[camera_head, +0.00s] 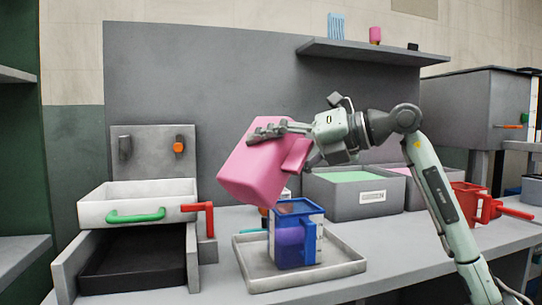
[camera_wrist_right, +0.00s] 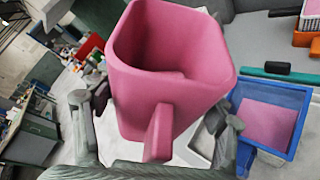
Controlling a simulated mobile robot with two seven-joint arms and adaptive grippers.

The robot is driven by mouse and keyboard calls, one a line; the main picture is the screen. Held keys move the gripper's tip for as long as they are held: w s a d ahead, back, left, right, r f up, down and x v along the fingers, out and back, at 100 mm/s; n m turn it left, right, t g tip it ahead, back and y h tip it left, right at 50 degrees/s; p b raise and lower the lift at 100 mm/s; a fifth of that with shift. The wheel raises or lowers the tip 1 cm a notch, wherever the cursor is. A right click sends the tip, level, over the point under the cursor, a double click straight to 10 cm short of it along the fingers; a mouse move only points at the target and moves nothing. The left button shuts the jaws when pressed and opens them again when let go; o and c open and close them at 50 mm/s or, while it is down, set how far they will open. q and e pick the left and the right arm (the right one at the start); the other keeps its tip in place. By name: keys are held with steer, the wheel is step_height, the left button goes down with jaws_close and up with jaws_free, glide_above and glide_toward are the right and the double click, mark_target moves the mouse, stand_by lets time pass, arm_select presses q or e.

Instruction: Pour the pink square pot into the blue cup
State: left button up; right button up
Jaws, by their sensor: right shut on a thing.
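The pink square pot (camera_head: 250,175) is held in the air, tilted, above and slightly left of the blue cup (camera_head: 287,250). My right gripper (camera_head: 270,131) is shut on the pot; in the right wrist view its fingers (camera_wrist_right: 157,118) lie on either side of the pot, with the handle (camera_wrist_right: 160,133) between them. The wrist view looks into the pot (camera_wrist_right: 150,95); its inside is pink, with no clear stream visible. The blue cup (camera_wrist_right: 300,100) stands upright, and pink content (camera_wrist_right: 268,124) shows inside it. My left gripper is not in view.
The cup stands on a shallow grey tray (camera_head: 348,268). Grey bins (camera_head: 345,205) stand behind, and red cups (camera_head: 470,200) at the right. A white drawer with a green handle (camera_head: 137,216) is at the left. A shelf (camera_head: 370,52) hangs above.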

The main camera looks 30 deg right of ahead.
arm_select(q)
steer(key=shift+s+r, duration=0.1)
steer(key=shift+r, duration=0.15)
arm_select(e)
steer(key=shift+f, duration=0.1)
steer(key=shift+m, duration=0.3)
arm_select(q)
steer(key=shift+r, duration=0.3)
arm_select(e)
steer(key=shift+f, duration=0.1)
arm_select(q)
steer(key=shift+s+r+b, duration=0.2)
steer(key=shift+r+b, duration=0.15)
steer(key=shift+b, duration=0.1)
arm_select(e)
steer(key=shift+f+m+y, duration=0.1)
steer(key=shift+m+y, duration=0.2)
steer(key=shift+y, duration=0.1)
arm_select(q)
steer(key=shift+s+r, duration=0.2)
arm_select(e)
steer(key=shift+f+m+b, duration=0.25)
steer(key=shift+m+b, duration=0.1)
steer(key=shift+m, duration=0.05)
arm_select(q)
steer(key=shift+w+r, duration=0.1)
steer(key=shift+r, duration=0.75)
arm_select(e)
steer(key=shift+y, duration=0.3)
